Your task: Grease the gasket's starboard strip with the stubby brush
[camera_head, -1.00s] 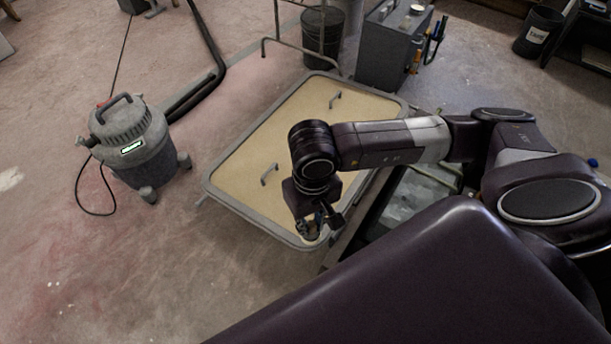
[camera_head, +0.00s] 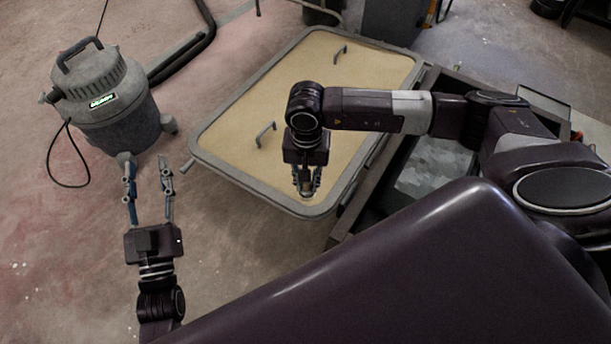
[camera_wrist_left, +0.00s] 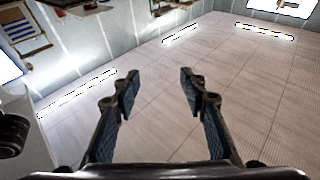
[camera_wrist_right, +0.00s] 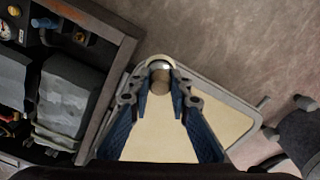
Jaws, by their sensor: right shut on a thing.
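A tan hatch panel (camera_head: 322,72) lies flat with a grey frame around it. The grey border (camera_head: 232,99) runs along all its sides; I cannot tell the gasket from the frame or which strip is starboard. My right gripper (camera_head: 307,188) is over the panel's near corner, pointing down. In the right wrist view it is shut on a short round brush (camera_wrist_right: 160,78) with a wooden handle end and a shiny metal band. Its bristles are hidden, so contact with the border cannot be told. My left gripper (camera_head: 148,180) is open and empty, left of the panel.
A grey shop vacuum (camera_head: 105,100) stands on the floor at the left with its hose behind. Two handles (camera_head: 265,134) rise from the panel. An open dark-framed compartment (camera_head: 375,195) with grey blocks (camera_wrist_right: 70,95) adjoins the panel.

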